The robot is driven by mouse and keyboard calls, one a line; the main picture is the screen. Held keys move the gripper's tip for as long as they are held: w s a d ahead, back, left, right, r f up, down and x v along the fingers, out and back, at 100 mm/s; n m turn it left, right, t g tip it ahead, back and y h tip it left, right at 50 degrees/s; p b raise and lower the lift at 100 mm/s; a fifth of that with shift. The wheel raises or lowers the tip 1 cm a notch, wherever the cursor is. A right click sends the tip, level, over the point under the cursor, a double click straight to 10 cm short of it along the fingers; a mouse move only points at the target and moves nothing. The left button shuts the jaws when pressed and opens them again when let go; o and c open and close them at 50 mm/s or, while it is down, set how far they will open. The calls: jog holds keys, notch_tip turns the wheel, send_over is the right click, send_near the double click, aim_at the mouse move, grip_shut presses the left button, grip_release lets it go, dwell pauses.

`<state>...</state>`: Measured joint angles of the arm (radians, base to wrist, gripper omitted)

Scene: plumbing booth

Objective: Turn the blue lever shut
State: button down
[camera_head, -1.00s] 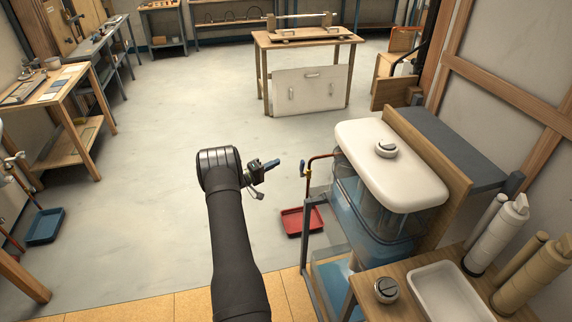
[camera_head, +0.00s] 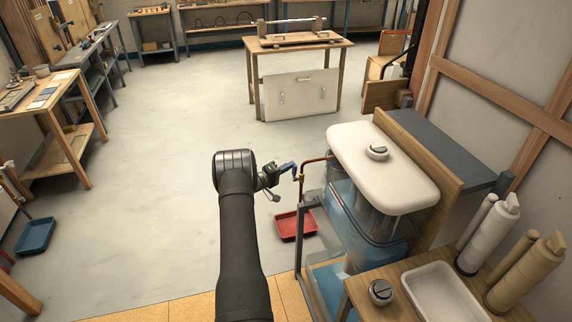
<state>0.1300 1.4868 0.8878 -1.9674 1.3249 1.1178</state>
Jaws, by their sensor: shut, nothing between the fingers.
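My gripper (camera_head: 287,167) is at the end of my dark arm, its blue fingertips together and empty. The fingertips point right, towards the small valve (camera_head: 300,176) at the left end of a copper pipe (camera_head: 316,159) beside the clear water tank. A small dark blue piece (camera_head: 294,174), seemingly the blue lever, shows between the fingertips and the valve. The fingertips are right beside it; I cannot tell whether they touch. The lever's exact angle is too small to make out.
A red tray (camera_head: 296,225) lies on the floor below the valve. The tank (camera_head: 372,215) with its white lid (camera_head: 383,165) stands on a grey frame close to the right.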

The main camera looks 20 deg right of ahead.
aim_at(293, 170)
jog(key=shift+s, duration=0.2)
dwell(0.4)
jog(key=s+m, duration=0.1)
jog(key=m+h, duration=0.1)
jog(key=m, duration=0.1)
jog(key=s+m, duration=0.1)
jog(key=m, duration=0.1)
jog(key=shift+s+f+g+h, duration=0.3)
jog(key=shift+f, duration=0.05)
jog(key=s+f+m+g+h, duration=0.1)
jog(key=s+f+m, duration=0.3)
jog(key=m, duration=0.2)
jog(key=shift+s+f+g, duration=0.15)
jog(key=shift+f+g, duration=0.25)
jog(key=shift+s+f, duration=0.1)
jog(key=shift+f, duration=0.2)
jog(key=shift+r, duration=0.1)
notch_tip(293, 170, up, 5)
jog(key=w+f+v, duration=0.1)
jog(key=v, duration=0.9)
jog(key=shift+w+f, duration=0.2)
jog(key=shift+w, duration=0.35)
